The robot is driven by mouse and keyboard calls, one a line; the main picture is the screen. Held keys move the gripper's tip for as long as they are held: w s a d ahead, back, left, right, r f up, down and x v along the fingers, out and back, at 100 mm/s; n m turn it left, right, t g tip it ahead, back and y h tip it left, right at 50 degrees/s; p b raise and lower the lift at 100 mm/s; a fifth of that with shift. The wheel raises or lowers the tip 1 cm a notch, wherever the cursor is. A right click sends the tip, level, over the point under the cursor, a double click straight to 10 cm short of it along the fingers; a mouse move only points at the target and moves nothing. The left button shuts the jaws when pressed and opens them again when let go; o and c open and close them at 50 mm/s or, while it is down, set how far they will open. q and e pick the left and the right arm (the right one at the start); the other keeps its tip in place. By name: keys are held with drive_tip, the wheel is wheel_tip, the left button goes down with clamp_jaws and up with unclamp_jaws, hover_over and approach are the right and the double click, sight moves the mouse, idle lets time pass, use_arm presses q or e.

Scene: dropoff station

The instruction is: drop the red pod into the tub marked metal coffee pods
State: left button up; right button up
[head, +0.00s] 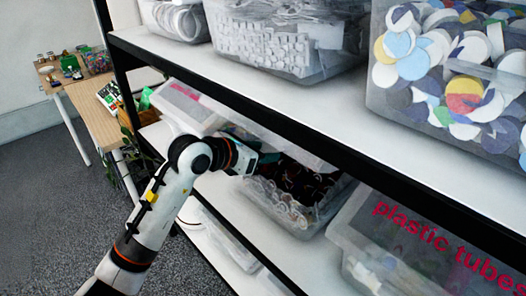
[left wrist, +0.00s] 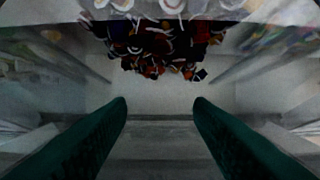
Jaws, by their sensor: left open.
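A clear tub (head: 305,222) on the middle shelf holds many small dark, red and white-rimmed pieces that look like coffee pods. I can read no label on it. My left gripper (head: 246,160) is at this tub's upper left edge, its fingertips hard to see there. In the left wrist view my left gripper (left wrist: 161,104) is open, with two green fingers apart and nothing between them. The pods (left wrist: 160,45) lie ahead of the fingertips in the tub, with bare floor nearer. I cannot single out one red pod. My right gripper is not in view.
A tub lettered "plastic tubes" (head: 365,244) stands to the right on the same shelf. A pale-lidded tub (head: 188,105) is to the left. The black-edged upper shelf (head: 330,118), carrying several full tubs, hangs close above. Wooden tables (head: 98,112) stand at the left.

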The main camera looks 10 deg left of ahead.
use_arm(q)
drive_tip(key=b+v, duration=0.1)
drive_tip(key=v, duration=1)
drive_tip(key=shift+s, duration=0.2)
drive_tip(key=shift+a, duration=0.1)
